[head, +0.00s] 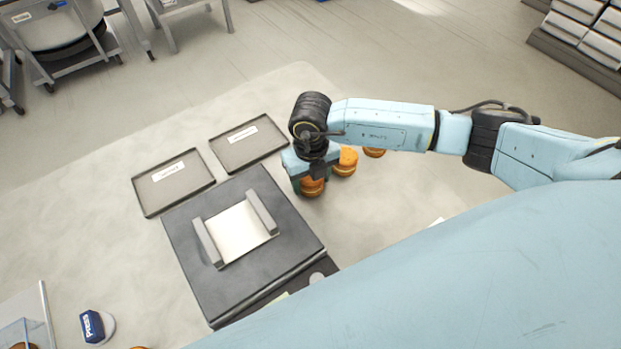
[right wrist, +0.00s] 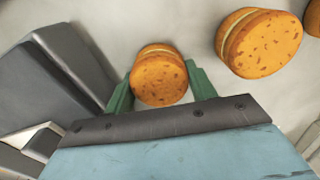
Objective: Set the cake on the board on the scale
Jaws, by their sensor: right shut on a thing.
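The scale (head: 186,227) is a wide dark square block, and its edge shows at the left of the right wrist view. On its top is a silver board (head: 240,232) between two grey raised bars. My right gripper (head: 310,184) is just right of the scale, shut on a round orange-brown filled cake (head: 313,188). In the right wrist view the cake (right wrist: 160,80) sits between the green fingers. I cannot tell whether it touches the table. My left gripper is not in view.
More cakes (head: 346,161) (head: 374,152) stand right of the gripper; one is close by in the right wrist view (right wrist: 258,43). Two labelled dark trays (head: 150,207) (head: 227,162) lie behind the scale. A blue-and-white item (head: 95,326) and a clear box (head: 20,332) are at lower left.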

